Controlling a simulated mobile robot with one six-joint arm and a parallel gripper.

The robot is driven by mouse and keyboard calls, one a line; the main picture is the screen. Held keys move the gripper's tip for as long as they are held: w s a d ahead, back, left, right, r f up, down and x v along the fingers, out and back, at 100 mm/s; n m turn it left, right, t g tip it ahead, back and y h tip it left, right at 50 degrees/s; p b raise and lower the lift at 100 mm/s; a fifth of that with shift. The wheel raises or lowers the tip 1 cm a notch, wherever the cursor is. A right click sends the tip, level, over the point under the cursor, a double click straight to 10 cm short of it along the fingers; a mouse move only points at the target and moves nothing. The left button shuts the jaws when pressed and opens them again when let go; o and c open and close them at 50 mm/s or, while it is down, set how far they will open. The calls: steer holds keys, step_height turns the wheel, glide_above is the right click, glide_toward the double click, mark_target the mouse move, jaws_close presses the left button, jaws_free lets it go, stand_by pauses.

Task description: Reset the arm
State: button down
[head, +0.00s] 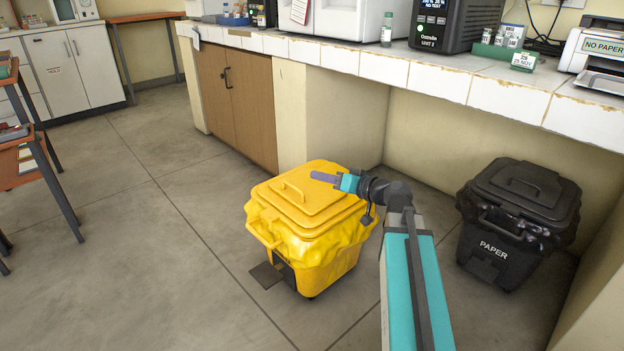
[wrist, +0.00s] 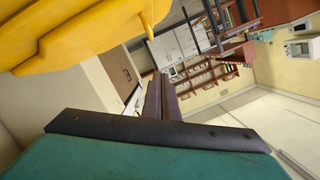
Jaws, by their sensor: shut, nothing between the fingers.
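My gripper (head: 325,177) is in the middle of the head view, at the end of my teal and grey arm. Its fingers point left and appear in front of the yellow bin's lid; I cannot tell whether they touch it. In the wrist view the gripper (wrist: 162,90) shows its two dark fingers pressed together, with nothing between them. The arm reaches in from the bottom of the head view and bends at the wrist joint. The yellow lidded bin (head: 318,245) stands on the floor, its lid closed; it also shows at the upper left of the wrist view (wrist: 85,35).
A black bin (head: 495,247) marked PAPER stands under the tiled bench (head: 450,82) at right. The bench carries a white machine, a black unit, vials and a printer (head: 598,52). Brown cupboard doors (head: 236,105) are behind the yellow bin. Open floor (head: 130,250) lies left.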

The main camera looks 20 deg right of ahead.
steer(key=shift+s+d+r, duration=0.15)
steer(key=shift+s+d, duration=0.05)
steer(key=shift+s, duration=0.3)
steer(key=shift+a, duration=0.15)
